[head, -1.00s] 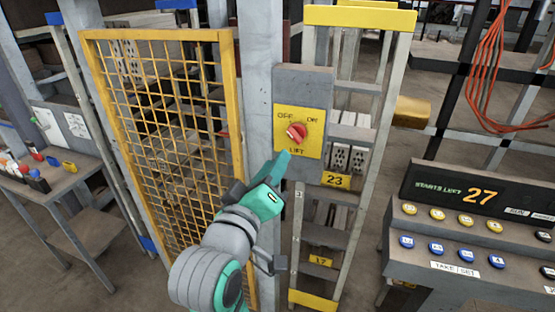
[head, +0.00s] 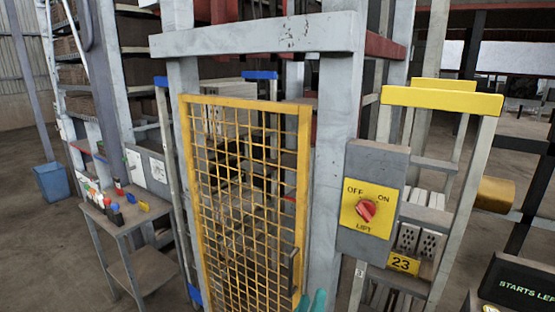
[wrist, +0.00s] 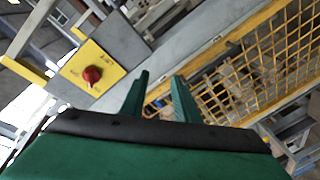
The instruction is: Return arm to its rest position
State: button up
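My gripper (wrist: 160,78) shows in the wrist view with its two green fingers apart and nothing between them. In the head view only teal tips of my gripper (head: 314,301) show at the bottom edge, in front of the foot of the yellow mesh gate. The rest of my arm is out of view. The red rotary switch (head: 366,210) sits on a yellow OFF/ON LIFT plate on a grey box. It also shows in the wrist view, upper left (wrist: 92,74), apart from my fingers.
The yellow mesh gate (head: 303,180) stands shut-looking left of the grey post (head: 338,130). A ladder-like rack with yellow top (head: 440,101) stands right of the switch. A console (head: 520,285) is at the lower right. A small table (head: 128,214) and blue bin (head: 52,182) are left, with open floor near them.

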jog(key=s+a+f+y, duration=0.2)
jog(key=s+a+f, duration=0.1)
jog(key=s+f, duration=0.55)
jog(key=s+a+f+y, duration=0.3)
jog(key=s+a+f, duration=0.15)
jog(key=f, duration=0.65)
jog(key=s+f+m, duration=0.2)
jog(key=s, duration=0.9)
jog(key=s+f+m+y, duration=0.1)
jog(key=s+f+m, duration=0.1)
jog(key=s, duration=0.9)
jog(key=shift+s+g, duration=0.3)
jog(key=shift+g, duration=0.1)
